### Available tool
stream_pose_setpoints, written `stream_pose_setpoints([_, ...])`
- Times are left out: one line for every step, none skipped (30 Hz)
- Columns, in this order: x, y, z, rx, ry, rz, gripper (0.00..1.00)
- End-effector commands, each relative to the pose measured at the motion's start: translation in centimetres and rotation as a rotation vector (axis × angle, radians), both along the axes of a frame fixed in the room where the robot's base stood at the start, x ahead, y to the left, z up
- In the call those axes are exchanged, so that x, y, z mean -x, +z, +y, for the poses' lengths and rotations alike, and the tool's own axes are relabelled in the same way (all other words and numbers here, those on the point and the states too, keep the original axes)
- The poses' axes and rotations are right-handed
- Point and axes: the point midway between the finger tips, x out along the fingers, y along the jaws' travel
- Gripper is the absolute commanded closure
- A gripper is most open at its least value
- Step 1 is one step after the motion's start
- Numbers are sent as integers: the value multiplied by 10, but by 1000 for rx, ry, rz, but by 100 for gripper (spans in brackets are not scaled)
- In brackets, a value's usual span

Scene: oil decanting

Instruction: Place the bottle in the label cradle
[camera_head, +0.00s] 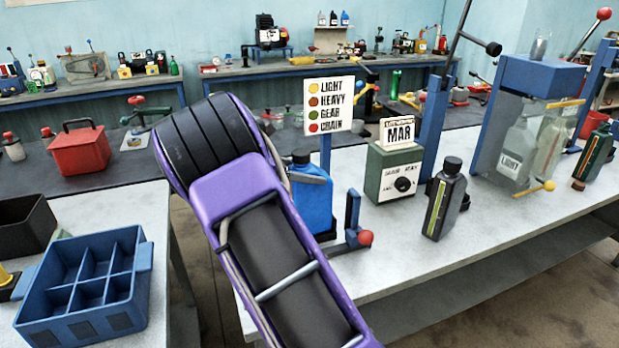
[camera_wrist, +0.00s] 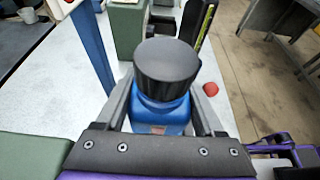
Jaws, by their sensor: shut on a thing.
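A blue bottle (camera_head: 311,202) with a black cap is upright over the near edge of the right bench, partly hidden by my purple arm. In the wrist view the bottle (camera_wrist: 160,118) is between the two fingers of my gripper (camera_wrist: 162,108), which is shut on it. A blue bracket (camera_head: 352,210) with a red ball knob (camera_head: 365,238), perhaps the label cradle, stands just right of the bottle. The knob also shows in the wrist view (camera_wrist: 210,89). The bottle's base is hidden, so I cannot tell whether it rests in the cradle.
A sign board (camera_head: 330,104) on a blue post stands behind the bottle. A green box with a dial (camera_head: 394,172) and a dark bottle (camera_head: 445,200) stand to its right. A blue divided crate (camera_head: 90,285) sits on the left bench. Bare bench top lies around the dark bottle.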

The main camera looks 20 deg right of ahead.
Motion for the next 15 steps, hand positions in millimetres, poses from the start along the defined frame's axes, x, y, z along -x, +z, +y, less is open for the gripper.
stream_pose_setpoints([0, -3, -1, 4, -1, -3, 100])
stream_pose_setpoints([0, -4, -1, 4, -1, -4, 100])
stream_pose_setpoints([0, -5, -1, 4, -1, -4, 100])
stream_pose_setpoints([0, -5, -1, 4, -1, -5, 100])
stream_pose_setpoints([0, -5, -1, 4, -1, -5, 100])
stream_pose_setpoints([0, -5, -1, 3, -1, -5, 100])
stream_pose_setpoints([0, -5, -1, 3, -1, -5, 100])
stream_pose_setpoints([0, -5, -1, 3, -1, -5, 100])
stream_pose_setpoints([0, -5, -1, 3, -1, -5, 100])
stream_pose_setpoints([0, -5, -1, 3, -1, -5, 100])
stream_pose_setpoints([0, -6, -1, 3, -1, -5, 100])
stream_pose_setpoints([0, -7, -1, 3, -1, -4, 100])
stream_pose_setpoints([0, -7, -1, 3, -1, -4, 100])
stream_pose_setpoints([0, -8, -1, 3, -1, -4, 100])
stream_pose_setpoints([0, -11, 0, 0, 0, -1, 23])
